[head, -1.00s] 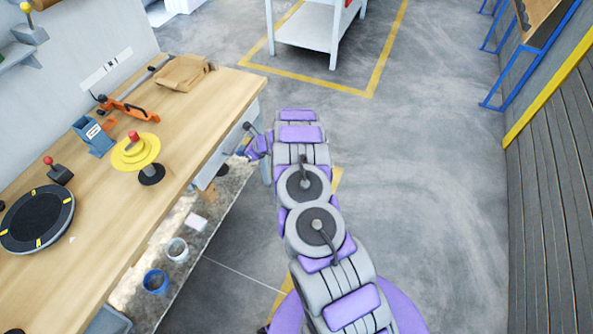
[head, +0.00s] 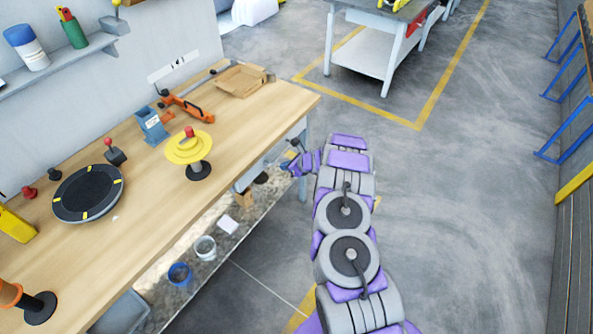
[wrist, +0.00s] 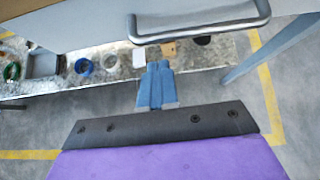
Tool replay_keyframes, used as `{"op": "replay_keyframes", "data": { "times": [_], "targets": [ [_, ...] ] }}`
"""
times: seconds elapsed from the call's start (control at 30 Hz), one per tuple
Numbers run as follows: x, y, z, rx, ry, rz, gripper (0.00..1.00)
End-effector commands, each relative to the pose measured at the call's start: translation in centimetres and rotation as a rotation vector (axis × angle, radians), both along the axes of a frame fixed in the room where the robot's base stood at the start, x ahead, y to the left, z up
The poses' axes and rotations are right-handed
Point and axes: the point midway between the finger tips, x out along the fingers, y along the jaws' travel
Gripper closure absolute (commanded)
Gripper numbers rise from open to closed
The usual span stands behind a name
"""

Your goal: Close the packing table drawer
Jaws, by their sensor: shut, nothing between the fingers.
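The packing table (head: 135,185) has a wooden top and runs along the wall at the left. Its light grey drawer front (head: 250,177) shows under the top's edge, partly hidden; I cannot tell how far it stands out. In the wrist view, a grey metal bar handle (wrist: 205,24) crosses the top of the picture in front of a pale panel. My gripper (wrist: 156,72) has blue fingers, shut and empty, just below the handle and apart from it in the picture. In the head view, my gripper (head: 296,164) is beside the table's front edge, near the drawer.
On the tabletop are a yellow disc stand (head: 190,148), a black turntable (head: 88,193), a blue dispenser (head: 151,125) and an open cardboard box (head: 241,80). Cups, including a blue one (head: 180,274), sit on the lower shelf. Open floor (head: 450,200) lies to the right.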

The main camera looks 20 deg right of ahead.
Motion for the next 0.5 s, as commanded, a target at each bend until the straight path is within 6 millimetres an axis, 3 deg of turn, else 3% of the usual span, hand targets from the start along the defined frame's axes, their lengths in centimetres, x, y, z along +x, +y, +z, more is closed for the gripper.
{"op": "replay_keyframes", "data": {
  "times": [0.07,0.2,0.5],
  "targets": [
    [-1.0,-1.6,-0.1,0.007,0.000,-0.006,1.00],
    [-2.6,-3.3,2.5,0.009,-0.006,-0.009,1.00],
    [-5.7,-6.0,5.6,0.006,-0.004,-0.009,1.00]
  ]
}}
